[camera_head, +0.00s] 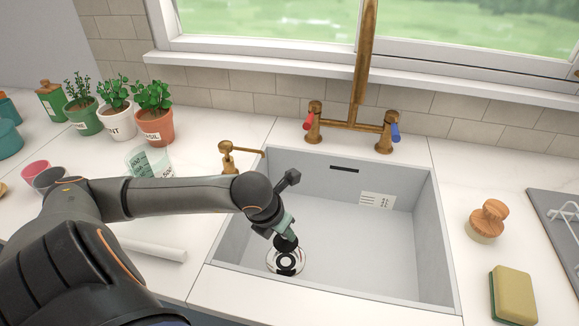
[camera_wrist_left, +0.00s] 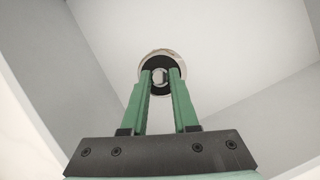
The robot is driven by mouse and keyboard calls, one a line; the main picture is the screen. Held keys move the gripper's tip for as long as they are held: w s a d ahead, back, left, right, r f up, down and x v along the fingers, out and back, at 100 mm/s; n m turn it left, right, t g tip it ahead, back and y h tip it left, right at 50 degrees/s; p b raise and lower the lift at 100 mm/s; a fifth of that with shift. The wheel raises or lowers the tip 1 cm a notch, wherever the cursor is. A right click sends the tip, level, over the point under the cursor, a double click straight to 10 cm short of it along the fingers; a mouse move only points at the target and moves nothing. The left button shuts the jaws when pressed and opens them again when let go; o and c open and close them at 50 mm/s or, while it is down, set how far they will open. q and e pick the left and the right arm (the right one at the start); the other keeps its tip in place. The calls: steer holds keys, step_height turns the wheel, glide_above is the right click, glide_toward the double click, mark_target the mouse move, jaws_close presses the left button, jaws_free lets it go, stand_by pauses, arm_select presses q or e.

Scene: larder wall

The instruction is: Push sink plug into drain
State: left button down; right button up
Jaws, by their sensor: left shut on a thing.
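The sink plug (camera_head: 287,243) is a black disc at the fingertips of my left gripper (camera_head: 284,230), inside the sink. In the left wrist view the green fingers of my gripper (camera_wrist_left: 159,78) are shut on the plug (camera_wrist_left: 157,62). A small ring shows between the fingertips. The drain (camera_head: 273,266) is a round chrome fitting with dark rings in the sink floor. In the head view the plug appears above it, hiding its far edge. In the left wrist view the drain's rim (camera_wrist_left: 160,52) shows behind the plug. My right gripper is not in view.
The grey sink (camera_head: 390,260) has walls around the gripper, and its floor right of the drain is clear. A brass tap (camera_head: 353,125) stands behind it. A brush (camera_head: 487,221) and sponge (camera_head: 514,294) lie right. Potted herbs (camera_head: 155,126) stand left.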

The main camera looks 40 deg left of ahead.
mark_target(281, 246)
arm_select(q)
step_height(281, 246, down, 8)
steer(key=shift+r, duration=0.2)
steer(key=shift+f+b, duration=0.2)
steer(key=shift+b, duration=0.1)
steer(key=c, duration=0.7)
jaws_free()
steer(key=shift+r, duration=0.1)
steer(key=shift+r+p, duration=0.25)
steer(key=shift+p, duration=0.1)
steer(key=v, duration=1.1)
steer(key=shift+s+r+p, duration=0.15)
steer(key=shift+r+p, duration=0.25)
